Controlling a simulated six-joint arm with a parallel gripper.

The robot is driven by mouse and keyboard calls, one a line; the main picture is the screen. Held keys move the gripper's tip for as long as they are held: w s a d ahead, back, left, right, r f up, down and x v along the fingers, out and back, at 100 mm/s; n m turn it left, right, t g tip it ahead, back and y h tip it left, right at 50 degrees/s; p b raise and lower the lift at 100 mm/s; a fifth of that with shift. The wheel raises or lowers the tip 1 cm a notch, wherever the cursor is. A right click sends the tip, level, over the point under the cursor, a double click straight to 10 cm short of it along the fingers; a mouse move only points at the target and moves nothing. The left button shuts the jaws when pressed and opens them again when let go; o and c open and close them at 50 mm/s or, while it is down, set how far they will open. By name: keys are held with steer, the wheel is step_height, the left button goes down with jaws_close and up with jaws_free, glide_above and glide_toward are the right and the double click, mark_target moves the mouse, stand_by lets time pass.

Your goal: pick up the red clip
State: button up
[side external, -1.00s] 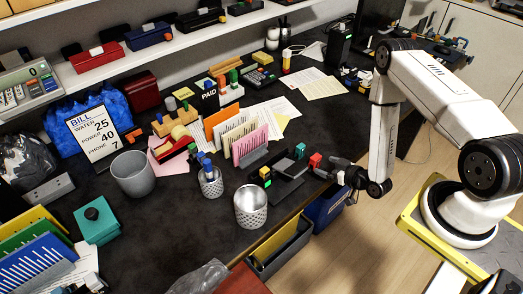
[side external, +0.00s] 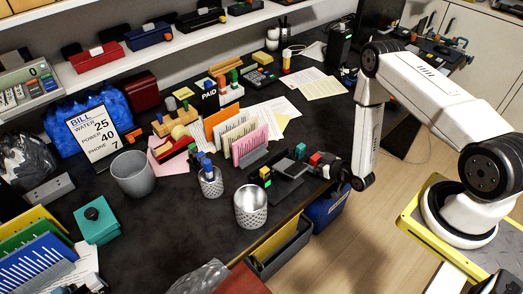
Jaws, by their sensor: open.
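The small red clip (side external: 314,158) is at the right side of a dark tray (side external: 283,193) near the desk's front edge. A teal clip (side external: 300,151) is just to its left. My gripper (side external: 321,165) is open, reaching in from the right with its jaws right at the red clip. The dark jaws and part of the clip blend together, so I cannot tell whether the clip is between the fingers or touching them.
A pink file (side external: 249,147) in a sorter stands left of the tray. A mesh cup (side external: 250,206) stands in front. A small black block with a green light (side external: 266,176) is at the tray's left. Bins (side external: 283,245) are below the desk edge.

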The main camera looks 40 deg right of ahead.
mark_target(316, 157)
jaws_close()
steer(key=shift+r, duration=0.2)
stand_by(0.3)
steer(key=shift+r, duration=4.85)
